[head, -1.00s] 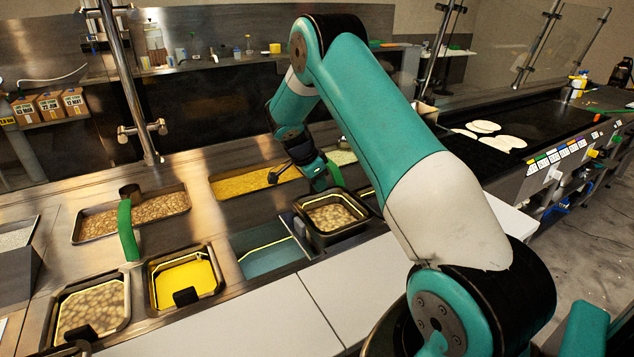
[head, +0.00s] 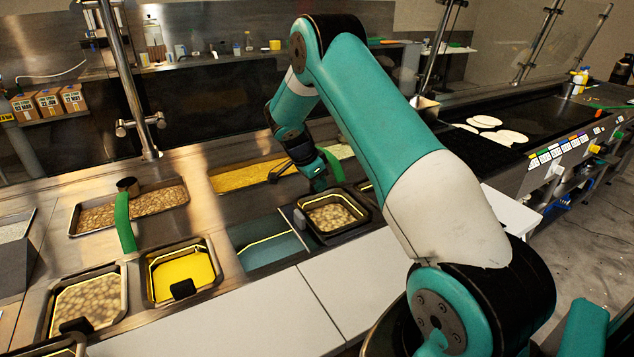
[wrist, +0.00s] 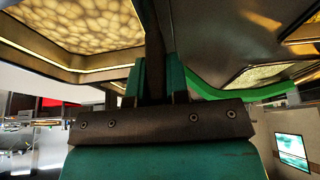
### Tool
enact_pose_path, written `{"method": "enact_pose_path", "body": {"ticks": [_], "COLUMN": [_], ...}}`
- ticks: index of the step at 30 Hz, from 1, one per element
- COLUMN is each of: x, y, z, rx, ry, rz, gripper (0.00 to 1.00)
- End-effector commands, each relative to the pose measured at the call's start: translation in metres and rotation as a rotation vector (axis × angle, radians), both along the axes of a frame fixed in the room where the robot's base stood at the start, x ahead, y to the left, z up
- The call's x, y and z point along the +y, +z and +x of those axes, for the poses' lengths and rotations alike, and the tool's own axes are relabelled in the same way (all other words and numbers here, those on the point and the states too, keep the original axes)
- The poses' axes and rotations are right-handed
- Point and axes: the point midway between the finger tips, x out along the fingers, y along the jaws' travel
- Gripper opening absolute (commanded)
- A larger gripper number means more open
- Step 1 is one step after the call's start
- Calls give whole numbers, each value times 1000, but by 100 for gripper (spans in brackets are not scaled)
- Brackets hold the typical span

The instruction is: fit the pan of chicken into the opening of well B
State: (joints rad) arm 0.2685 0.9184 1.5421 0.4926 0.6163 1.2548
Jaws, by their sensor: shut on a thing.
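An open rectangular well (head: 268,248) with a teal-looking inside lies just left of the pan. No letter is readable, so I cannot tell which well is B. The pan looks level; whether its underside touches the counter is hidden.
A yellow-filled pan (head: 181,270) and another pan of pale lumps (head: 88,303) sit further left. A long brown-filled pan (head: 130,210), with a green handle (head: 124,222) near it, and a yellow-filled pan (head: 245,176) lie behind. The white front ledge (head: 250,315) is clear.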

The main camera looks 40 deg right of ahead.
Motion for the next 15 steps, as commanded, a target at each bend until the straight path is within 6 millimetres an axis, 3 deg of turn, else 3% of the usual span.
{"method": "enact_pose_path", "body": {"ticks": [15], "x": [0], "y": [-13], "z": [0], "rx": [-1], "ry": [-1], "rz": [0], "gripper": [0]}}
